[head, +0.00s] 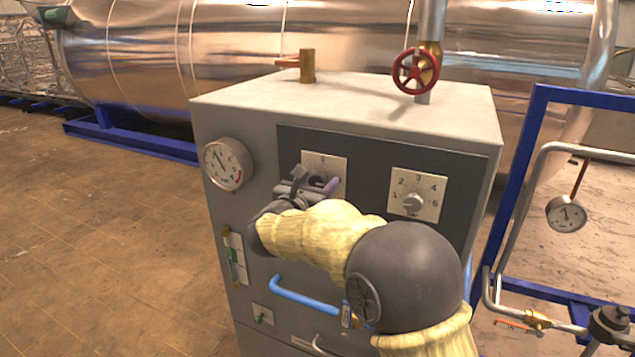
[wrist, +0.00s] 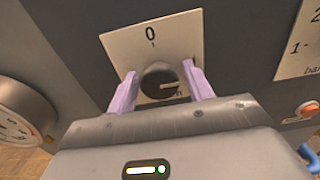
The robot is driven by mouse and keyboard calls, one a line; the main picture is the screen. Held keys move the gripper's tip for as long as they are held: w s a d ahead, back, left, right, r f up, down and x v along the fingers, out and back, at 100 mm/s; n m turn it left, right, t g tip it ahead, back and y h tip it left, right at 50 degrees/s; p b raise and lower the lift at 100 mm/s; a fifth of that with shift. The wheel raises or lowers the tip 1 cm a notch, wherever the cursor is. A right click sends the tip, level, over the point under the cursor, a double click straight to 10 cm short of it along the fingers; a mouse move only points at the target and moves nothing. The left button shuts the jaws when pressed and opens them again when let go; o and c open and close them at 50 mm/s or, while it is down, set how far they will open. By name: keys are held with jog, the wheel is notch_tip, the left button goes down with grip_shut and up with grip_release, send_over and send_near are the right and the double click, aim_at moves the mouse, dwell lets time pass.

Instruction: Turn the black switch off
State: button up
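The black switch (wrist: 160,82) is a round knob on a pale square plate (wrist: 148,46) marked 0 at the top. In the wrist view the knob's light pointer line points right, away from the 0. In the head view the plate (head: 324,167) shows on the cabinet's dark panel, and my gripper hides the knob. My gripper (wrist: 158,85) is open, with one purple finger on each side of the knob. I cannot tell whether the fingers touch it. My gripper also shows in the head view (head: 322,184).
A second dial (head: 411,203) with numbers sits to the right on the panel. A round gauge (head: 228,164) is at the cabinet's left. A blue handle (head: 305,300) sticks out below my arm. A red valve wheel (head: 415,71) stands above the cabinet top.

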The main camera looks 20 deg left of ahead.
jog(key=c, duration=0.7)
jog(key=shift+f+n+b, duration=0.15)
jog(key=shift+n+b, duration=0.25)
jog(key=shift+b, duration=0.2)
jog(key=n+b, duration=0.2)
jog(key=shift+n, duration=0.4)
jog(key=n+b, duration=0.2)
jog(key=n, duration=0.1)
jog(key=shift+d+n, duration=0.1)
jog(key=shift+n, duration=0.2)
jog(key=n, duration=0.5)
jog(key=shift+r, duration=0.2)
jog(key=n+p, duration=0.1)
jog(key=n, duration=0.4)
jog(key=shift+n+p, duration=0.3)
jog(key=shift+p, duration=0.05)
